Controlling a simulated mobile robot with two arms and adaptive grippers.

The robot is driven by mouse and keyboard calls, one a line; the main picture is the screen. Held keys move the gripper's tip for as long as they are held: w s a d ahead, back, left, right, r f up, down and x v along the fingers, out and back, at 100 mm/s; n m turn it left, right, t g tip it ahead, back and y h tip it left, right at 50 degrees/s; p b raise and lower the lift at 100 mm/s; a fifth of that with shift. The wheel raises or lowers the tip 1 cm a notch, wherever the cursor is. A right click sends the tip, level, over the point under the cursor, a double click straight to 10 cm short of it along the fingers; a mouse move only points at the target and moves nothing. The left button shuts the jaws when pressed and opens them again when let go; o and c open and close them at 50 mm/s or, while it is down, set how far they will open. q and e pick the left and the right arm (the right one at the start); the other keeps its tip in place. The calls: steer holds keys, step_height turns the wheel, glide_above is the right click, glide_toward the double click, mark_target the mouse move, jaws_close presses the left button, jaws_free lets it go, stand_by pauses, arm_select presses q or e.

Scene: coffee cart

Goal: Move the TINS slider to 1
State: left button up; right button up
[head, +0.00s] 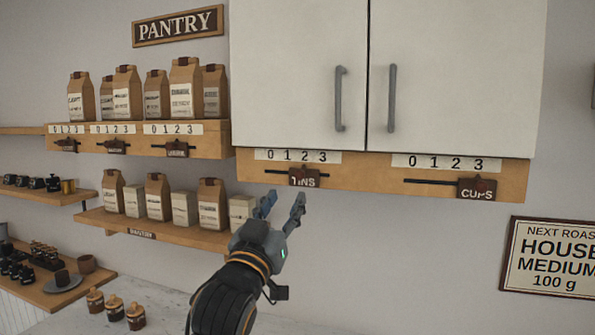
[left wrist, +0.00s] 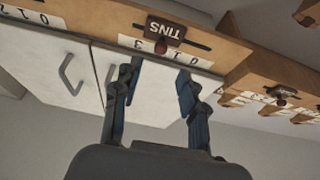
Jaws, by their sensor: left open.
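The dark TINS slider (head: 304,179) sits on its slot in the wooden rail under the white cabinet, below the 2 of its 0-to-3 scale (head: 297,156). In the left wrist view the TINS slider (left wrist: 164,30) appears upside down, with its reddish-brown knob between the 3 and the 1. My left gripper (head: 284,203) is open and empty, just below the rail and a little left of the slider in the head view. In the left wrist view the slider lies beyond and between the fingertips (left wrist: 160,72), apart from them. My right gripper is not in view.
The CUPS slider (head: 477,189) is on the same rail to the right, near its 3. Shelves with paper bags (head: 185,88) and three more sliders are at the left. The cabinet doors (head: 300,70) are shut above.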

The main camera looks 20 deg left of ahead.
mark_target(299, 176)
arm_select(q)
steer(key=p+x, duration=0.2)
steer(key=x, duration=0.5)
steer(key=shift+r+p, duration=0.1)
steer(key=shift+p, duration=0.25)
steer(key=shift+w+r, duration=0.15)
steer(key=shift+w, duration=0.6)
jaws_close()
